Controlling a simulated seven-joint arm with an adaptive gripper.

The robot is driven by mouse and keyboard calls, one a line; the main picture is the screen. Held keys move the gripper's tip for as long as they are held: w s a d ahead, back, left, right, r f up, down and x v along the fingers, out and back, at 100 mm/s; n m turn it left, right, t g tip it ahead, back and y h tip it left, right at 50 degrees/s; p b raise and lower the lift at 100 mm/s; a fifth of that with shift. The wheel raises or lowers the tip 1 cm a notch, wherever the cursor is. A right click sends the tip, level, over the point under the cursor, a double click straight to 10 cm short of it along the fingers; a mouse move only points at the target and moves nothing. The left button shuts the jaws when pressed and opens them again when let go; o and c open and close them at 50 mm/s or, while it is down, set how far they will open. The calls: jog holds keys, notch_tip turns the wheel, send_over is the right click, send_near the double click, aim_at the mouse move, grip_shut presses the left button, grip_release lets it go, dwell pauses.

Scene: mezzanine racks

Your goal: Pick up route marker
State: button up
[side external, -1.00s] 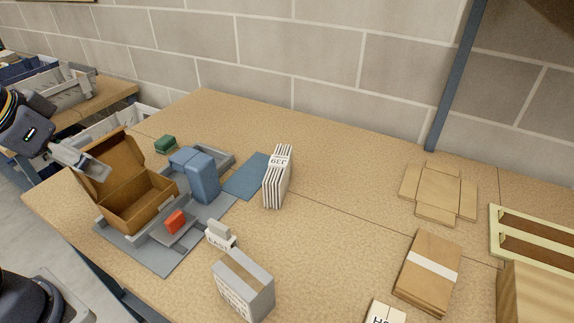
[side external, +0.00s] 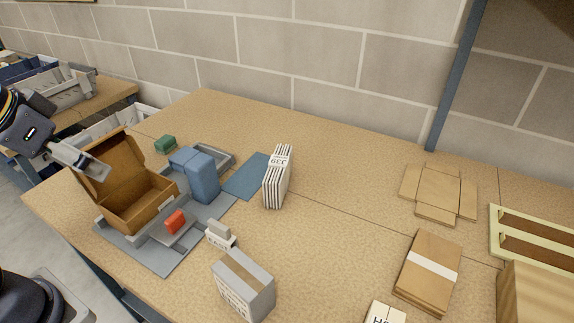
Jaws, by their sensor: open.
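A small grey-and-white block with lettering (side external: 220,235) stands on the table right of the grey packing tray; it may be the route marker, but the lettering is too small to read surely. A red block (side external: 174,221) lies on the tray's front part. My gripper (side external: 98,170) is at the left, above the rear-left of an open cardboard box (side external: 142,208). It is open and apart from both blocks; no held object shows. The box lid stands up close to my fingers.
A striped stack (side external: 277,177) and a taped grey carton (side external: 243,286) stand nearby.

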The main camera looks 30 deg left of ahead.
dwell(0.3)
jog(key=g, duration=0.6)
send_over(221, 237)
notch_tip(221, 237, down, 10)
jog(key=f, duration=1)
jog(key=shift+w+a, duration=0.35)
notch_tip(221, 237, down, 6)
jog(key=shift+r, duration=0.1)
